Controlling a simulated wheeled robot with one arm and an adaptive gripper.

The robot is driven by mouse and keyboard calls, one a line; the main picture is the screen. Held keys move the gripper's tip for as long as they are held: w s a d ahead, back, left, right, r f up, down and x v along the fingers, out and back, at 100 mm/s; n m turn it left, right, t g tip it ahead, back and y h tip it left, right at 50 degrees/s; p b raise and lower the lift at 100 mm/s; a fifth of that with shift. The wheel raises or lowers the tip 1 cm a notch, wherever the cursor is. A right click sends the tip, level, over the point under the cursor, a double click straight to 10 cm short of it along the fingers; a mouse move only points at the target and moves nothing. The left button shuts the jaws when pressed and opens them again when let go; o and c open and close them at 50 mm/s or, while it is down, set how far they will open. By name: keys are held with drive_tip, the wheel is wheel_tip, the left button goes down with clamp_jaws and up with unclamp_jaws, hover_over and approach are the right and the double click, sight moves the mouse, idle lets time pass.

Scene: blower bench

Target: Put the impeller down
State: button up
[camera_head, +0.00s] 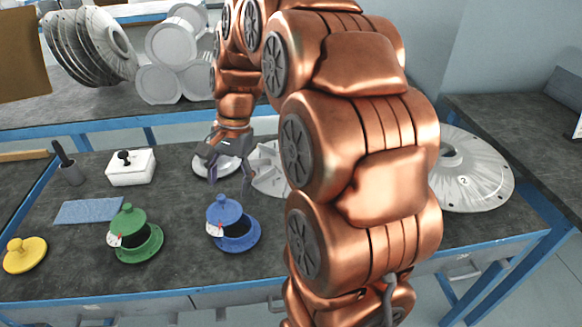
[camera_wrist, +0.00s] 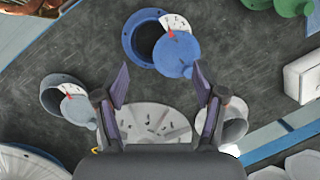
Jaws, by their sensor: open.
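The impeller is the light grey round piece with raised vanes (camera_wrist: 155,122), apparently lying on the dark bench. In the head view, part of it (camera_head: 268,170) shows beside my gripper, and my arm hides its right side. My gripper (camera_head: 227,172) is open, with its fingers apart. In the wrist view, the grey piece shows between and beyond the fingers of my gripper (camera_wrist: 162,90), and the gripper body covers its near edge. I cannot tell whether a finger touches it.
A blue damper (camera_head: 224,213), a green damper (camera_head: 128,216), a white box (camera_head: 131,168) and a blue cloth (camera_head: 88,211) lie nearby. A large grey cover (camera_head: 480,175) lies right.

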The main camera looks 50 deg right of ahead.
drive_tip(key=w+d+f+m+t+b, duration=0.1)
drive_tip(key=d+m, duration=0.3)
drive_tip(key=d, duration=0.5)
drive_tip(key=w+d+f+m+t+b, duration=0.1)
drive_tip(key=w+d+f+m, duration=0.2)
drive_tip(key=d, duration=0.6)
drive_tip(key=w+d+f+m+t+b, duration=0.1)
drive_tip(key=w+d+f+m, duration=0.2)
drive_tip(key=d+m, duration=0.3)
drive_tip(key=shift+d+y, duration=0.4)
drive_tip(key=shift+d, duration=1.6)
drive_tip(key=shift+d+x, duration=0.15)
drive_tip(key=shift+x, duration=1.75)
drive_tip(key=shift+d+x, duration=0.15)
drive_tip(key=shift+x, duration=1.75)
drive_tip(key=shift+s+f, duration=0.1)
drive_tip(key=shift+f, duration=0.05)
clamp_jaws()
